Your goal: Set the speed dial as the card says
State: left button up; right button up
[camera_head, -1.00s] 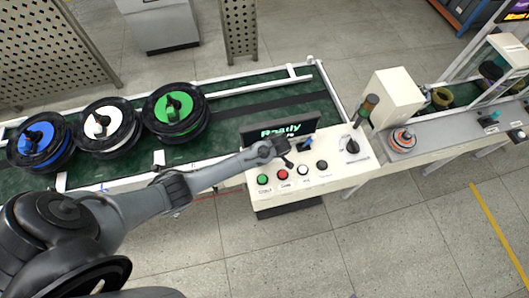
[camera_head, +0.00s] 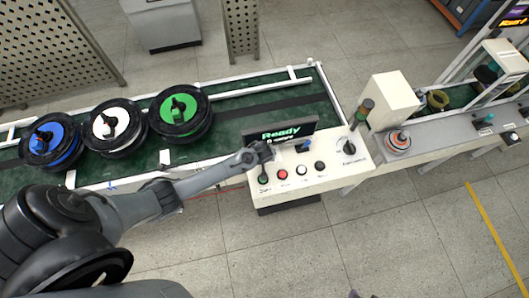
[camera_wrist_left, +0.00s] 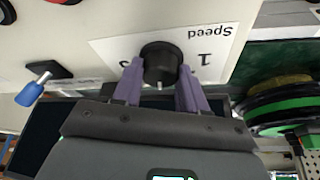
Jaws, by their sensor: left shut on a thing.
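The speed dial (camera_wrist_left: 158,62) is a round black knob on a white label marked "Speed" (camera_wrist_left: 211,31), upside down in the left wrist view. A "1" shows right of the knob; a partly covered number shows left of it. My left gripper (camera_wrist_left: 160,82) has its purple fingers on either side of the knob, shut on it. In the head view my left gripper (camera_head: 262,157) is over the left end of the control panel (camera_head: 325,171) and hides the dial. I cannot make out a card with a setting. My right gripper is out of view.
A screen (camera_head: 290,131) reading "Ready" stands behind the panel. Green, red (camera_head: 283,174), white and black buttons line its front edge. A blue-tipped lever (camera_wrist_left: 32,92) sits beside the dial. A selector (camera_head: 349,147) is at right.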

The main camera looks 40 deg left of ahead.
pick_arm(q)
jog(key=m+h+p, duration=0.1)
jog(key=m, duration=0.2)
jog(key=shift+a+m, duration=0.1)
jog(key=shift+m, duration=0.2)
jog(key=shift+m+t+h, duration=0.3)
jog(key=shift+m+h, duration=0.4)
jog(key=shift+m, duration=0.6)
jog(key=shift+s, duration=0.1)
jog(key=o, duration=1.1)
jog(key=shift+c, duration=0.2)
